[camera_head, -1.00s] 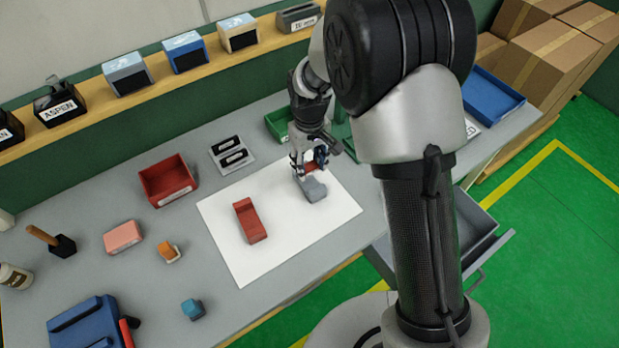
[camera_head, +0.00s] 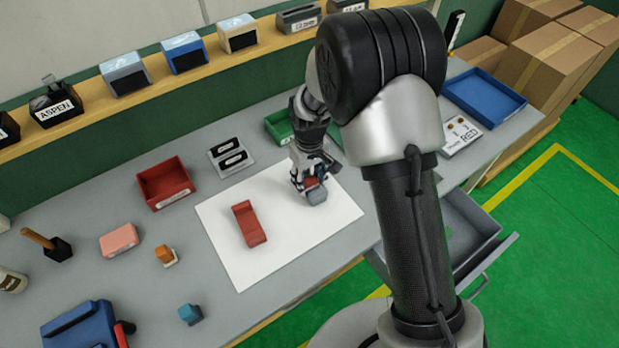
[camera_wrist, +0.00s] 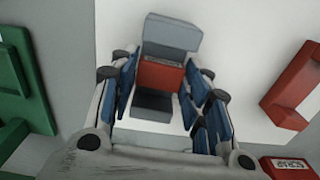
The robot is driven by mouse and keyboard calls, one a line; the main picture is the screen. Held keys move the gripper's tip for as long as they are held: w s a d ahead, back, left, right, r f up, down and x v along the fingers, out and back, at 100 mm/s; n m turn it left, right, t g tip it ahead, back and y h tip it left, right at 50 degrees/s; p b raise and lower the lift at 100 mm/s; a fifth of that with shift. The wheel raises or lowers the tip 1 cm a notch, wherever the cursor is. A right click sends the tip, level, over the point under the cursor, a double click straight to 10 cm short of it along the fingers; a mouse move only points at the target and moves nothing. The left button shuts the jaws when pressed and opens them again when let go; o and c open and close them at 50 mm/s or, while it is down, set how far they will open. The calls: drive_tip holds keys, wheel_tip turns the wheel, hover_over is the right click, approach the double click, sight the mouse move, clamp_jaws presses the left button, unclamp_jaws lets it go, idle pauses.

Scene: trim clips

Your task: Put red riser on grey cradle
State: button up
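The red riser (camera_wrist: 160,76) is a small red block between my gripper's blue finger pads in the wrist view. The grey cradle (camera_wrist: 172,33) has a raised grey end beyond the riser and a darker grey part (camera_wrist: 152,106) on the near side. The riser sits between these parts, apparently down on the cradle; its underside is hidden. My gripper (camera_wrist: 160,88) is shut on the riser, with a pad at each side. In the head view, my gripper (camera_head: 310,182) is over the cradle (camera_head: 316,196) on the white sheet, and the riser (camera_head: 311,183) shows only partly.
A larger red piece (camera_head: 249,224) lies on the white sheet (camera_head: 225,250), left of the cradle. A red bin (camera_head: 165,185), a green bin (camera_head: 280,126) and a plate with two black slots (camera_head: 231,157) stand behind. Several small blocks lie left. The sheet's front is clear.

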drive_tip(key=o, duration=0.3)
drive_tip(key=shift+o, duration=0.2)
wheel_tip(320, 180, up, 12)
drive_tip(key=p, duration=0.3)
wheel_tip(320, 180, up, 10)
drive_tip(key=m+t, duration=0.1)
hover_over(309, 182)
drive_tip(key=s+d, duration=0.4)
drive_tip(key=d, duration=0.1)
drive_tip(key=s+d+r+m+t, duration=0.1)
drive_tip(key=s+d+r, duration=0.2)
drive_tip(key=s, duration=0.4)
drive_tip(key=s+d+r+m+t, duration=0.1)
drive_tip(key=s+d+r+m, duration=0.1)
drive_tip(key=s, duration=0.5)
drive_tip(key=s+d+r+m+t, duration=0.1)
drive_tip(key=s+d+r+m, duration=0.1)
drive_tip(key=s+d+r, duration=0.2)
drive_tip(key=s, duration=0.3)
drive_tip(key=shift+s+d+r+t, duration=0.25)
drive_tip(key=shift+s+r+t, duration=0.05)
drive_tip(key=shift+s, duration=0.1)
